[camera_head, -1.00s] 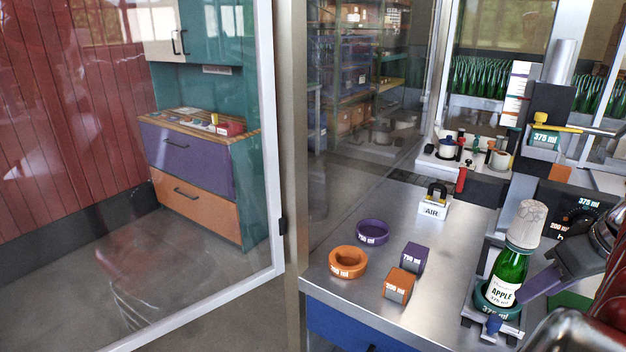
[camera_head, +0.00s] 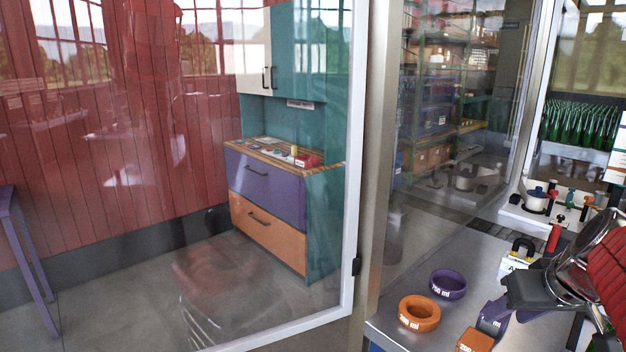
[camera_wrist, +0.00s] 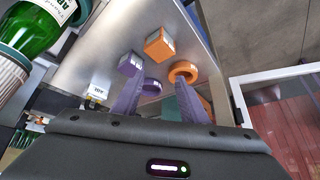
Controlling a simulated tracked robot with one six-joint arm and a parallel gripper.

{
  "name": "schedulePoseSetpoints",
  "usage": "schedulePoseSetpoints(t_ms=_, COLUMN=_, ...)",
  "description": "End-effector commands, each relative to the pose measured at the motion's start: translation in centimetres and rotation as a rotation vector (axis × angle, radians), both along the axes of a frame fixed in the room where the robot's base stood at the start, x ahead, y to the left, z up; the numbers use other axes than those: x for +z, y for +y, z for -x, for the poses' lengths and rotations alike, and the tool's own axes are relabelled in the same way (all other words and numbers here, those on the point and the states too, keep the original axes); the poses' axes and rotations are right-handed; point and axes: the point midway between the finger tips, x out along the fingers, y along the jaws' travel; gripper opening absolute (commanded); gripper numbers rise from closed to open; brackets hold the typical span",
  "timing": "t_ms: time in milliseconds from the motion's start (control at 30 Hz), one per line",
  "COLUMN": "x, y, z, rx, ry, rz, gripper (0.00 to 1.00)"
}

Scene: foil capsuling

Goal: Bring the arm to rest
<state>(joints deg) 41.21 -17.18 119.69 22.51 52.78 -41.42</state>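My gripper (camera_wrist: 158,82) is open, its two purple fingers apart with nothing held between them. In the head view it hangs over the right part of the steel bench (camera_head: 467,262), close to the purple 750 ml block (camera_head: 488,320), which it partly hides. The green APPLE bottle (camera_wrist: 45,28), with a pale capsule (camera_wrist: 10,78) over its neck, shows at the left of the wrist view, apart from the fingers. It is out of the head view.
On the bench are an orange ring (camera_head: 420,314), a purple ring (camera_head: 448,284), an orange block (camera_head: 474,341) and the AIR unit (camera_head: 516,262). A glass panel with a white frame (camera_head: 352,180) stands left of the bench.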

Motion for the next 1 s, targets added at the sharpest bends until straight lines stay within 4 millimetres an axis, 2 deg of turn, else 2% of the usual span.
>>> schedulePoseSetpoints(t_ms=33, x=-0.1, y=1.7, z=-0.4, rx=0.014, ry=-0.002, rz=-0.002, gripper=0.40)
schedulePoseSetpoints(t_ms=100, x=-0.3, y=3.9, z=-0.4, rx=0.024, ry=0.002, rz=-0.005, gripper=0.40)
schedulePoseSetpoints(t_ms=267, x=-1.1, y=8.6, z=0.3, rx=0.053, ry=0.018, rz=-0.011, gripper=0.40)
schedulePoseSetpoints(t_ms=467, x=-2.1, y=13.9, z=1.7, rx=0.085, ry=0.027, rz=-0.013, gripper=0.40)
schedulePoseSetpoints(t_ms=600, x=-3.1, y=17.1, z=3.4, rx=0.110, ry=0.036, rz=-0.010, gripper=0.40)
schedulePoseSetpoints(t_ms=800, x=-4.9, y=20.7, z=6.8, rx=0.146, ry=0.057, rz=0.010, gripper=0.40)
schedulePoseSetpoints(t_ms=1000, x=-6.3, y=22.4, z=9.1, rx=0.160, ry=0.064, rz=0.024, gripper=0.40)
